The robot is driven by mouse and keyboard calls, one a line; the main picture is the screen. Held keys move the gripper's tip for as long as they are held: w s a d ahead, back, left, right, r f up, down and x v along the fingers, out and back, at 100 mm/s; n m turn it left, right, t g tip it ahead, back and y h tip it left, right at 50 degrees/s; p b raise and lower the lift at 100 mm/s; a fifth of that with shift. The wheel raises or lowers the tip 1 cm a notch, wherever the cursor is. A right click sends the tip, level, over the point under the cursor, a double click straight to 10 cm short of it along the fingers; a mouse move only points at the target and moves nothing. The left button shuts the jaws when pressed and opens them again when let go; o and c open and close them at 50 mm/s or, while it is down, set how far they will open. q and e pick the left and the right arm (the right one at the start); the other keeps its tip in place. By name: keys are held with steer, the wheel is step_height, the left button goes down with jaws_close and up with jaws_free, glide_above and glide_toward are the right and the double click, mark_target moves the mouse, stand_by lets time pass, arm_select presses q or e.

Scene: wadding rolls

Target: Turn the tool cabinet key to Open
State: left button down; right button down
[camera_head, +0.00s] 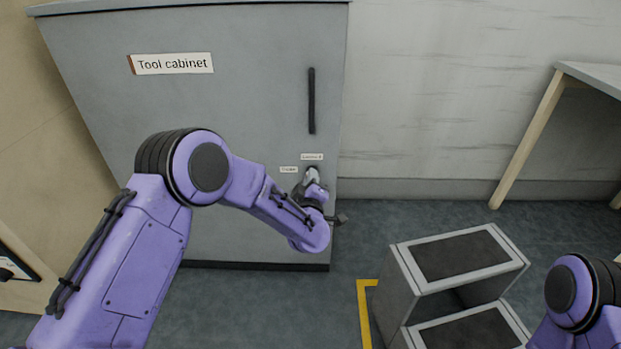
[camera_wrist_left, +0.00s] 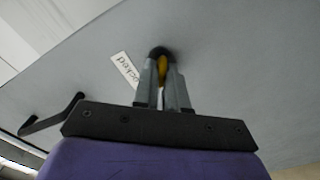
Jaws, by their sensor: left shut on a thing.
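The grey tool cabinet (camera_head: 240,110) stands upright with its door shut and a "Tool cabinet" label at its top left. My left gripper (camera_head: 312,176) is at the lower right of the door, by the lock. In the left wrist view my left gripper (camera_wrist_left: 163,80) is shut on the yellow key (camera_wrist_left: 163,68), which sits at a dark round lock (camera_wrist_left: 160,52). A white label (camera_wrist_left: 126,68), seen tilted and ending in "cked", is beside it. The fingers hide most of the key, so its exact angle cannot be told. My right gripper is out of view.
A black door handle (camera_head: 311,100) is above the lock. Two small labels, one left of the lock (camera_head: 289,169) and one above (camera_head: 312,156), are too small to read surely. A grey step stool (camera_head: 400,282) stands right of the cabinet, near yellow floor tape (camera_head: 364,315).

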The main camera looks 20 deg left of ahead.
arm_select(q)
steer(key=n, duration=0.2)
steer(key=shift+a+n, duration=0.1)
steer(key=shift+n, duration=0.3)
steer(key=shift+f+n, duration=0.15)
steer(key=shift+n, duration=2.05)
steer(key=shift+b, duration=0.3)
steer(key=c, duration=1.3)
jaws_free()
steer(key=shift+o, duration=0.2)
